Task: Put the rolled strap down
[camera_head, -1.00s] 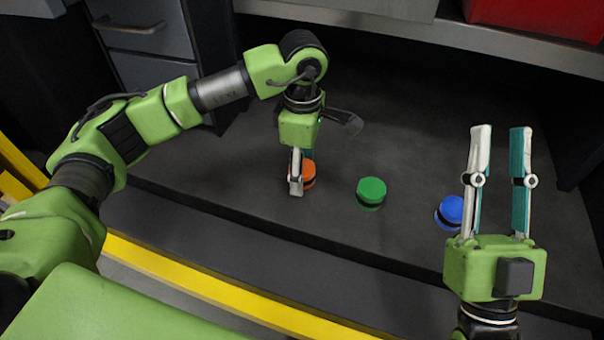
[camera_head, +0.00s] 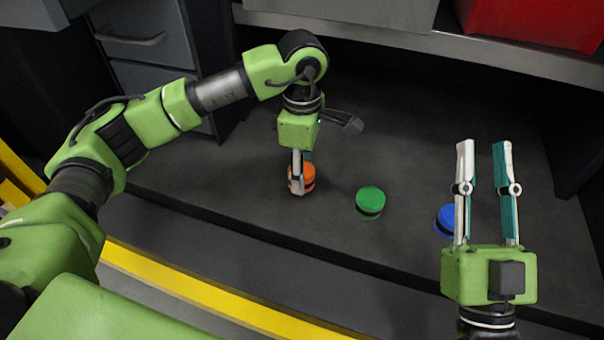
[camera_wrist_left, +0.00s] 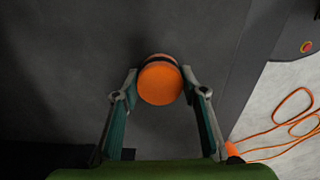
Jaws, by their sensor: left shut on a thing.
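The orange roll (camera_head: 308,177) with a dark band, which I take for the rolled strap, is at the dark surface (camera_head: 230,180). My left gripper (camera_head: 299,188) points down over it and is shut on it; one finger hides part of it. In the left wrist view the orange roll (camera_wrist_left: 160,84) sits between the fingertips. I cannot tell whether its underside touches the surface. My right gripper (camera_head: 483,144) is open and empty, to the right.
A green roll (camera_head: 370,200) stands right of the orange one, and a blue roll (camera_head: 446,220) is partly behind my right gripper. A grey drawer unit (camera_head: 150,40) is at the back left, a red box (camera_head: 530,22) at the back right. The surface between is clear.

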